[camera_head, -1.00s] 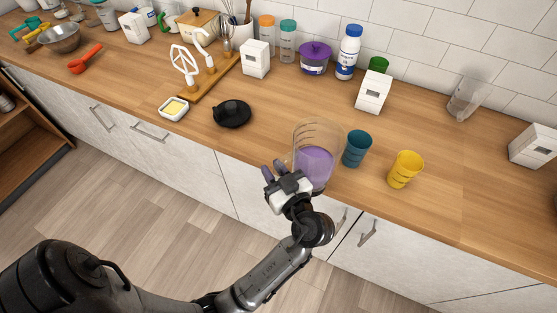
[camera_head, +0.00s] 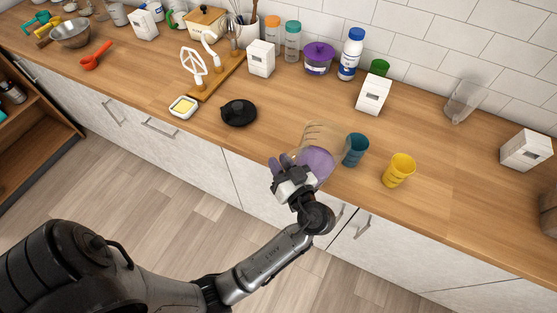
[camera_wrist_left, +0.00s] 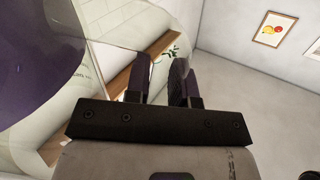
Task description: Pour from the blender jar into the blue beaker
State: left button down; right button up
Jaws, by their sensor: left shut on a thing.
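The clear blender jar (camera_head: 318,158) holds purple liquid and is tilted, its mouth leaning toward the right over the counter's front edge area. My left gripper (camera_head: 285,165) is shut on it from the near left. In the left wrist view the jar's purple contents (camera_wrist_left: 35,55) fill the left side, and the gripper fingers (camera_wrist_left: 162,78) show beside the jar. The blue beaker (camera_head: 355,150) stands upright on the counter just right of the jar, partly behind it. I cannot tell if any liquid is in it. My right gripper is not in view.
A yellow beaker (camera_head: 398,171) stands right of the blue beaker. White boxes (camera_head: 373,95), bottles and a clear container (camera_head: 463,101) stand farther back.

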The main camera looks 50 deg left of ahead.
pick_arm(q)
jog(key=w+r+m+p, duration=0.1)
jog(key=r+p, duration=0.1)
jog(key=p, duration=0.1)
jog(key=shift+d+m, duration=0.1)
jog(key=shift+m, duration=0.2)
dwell(0.3)
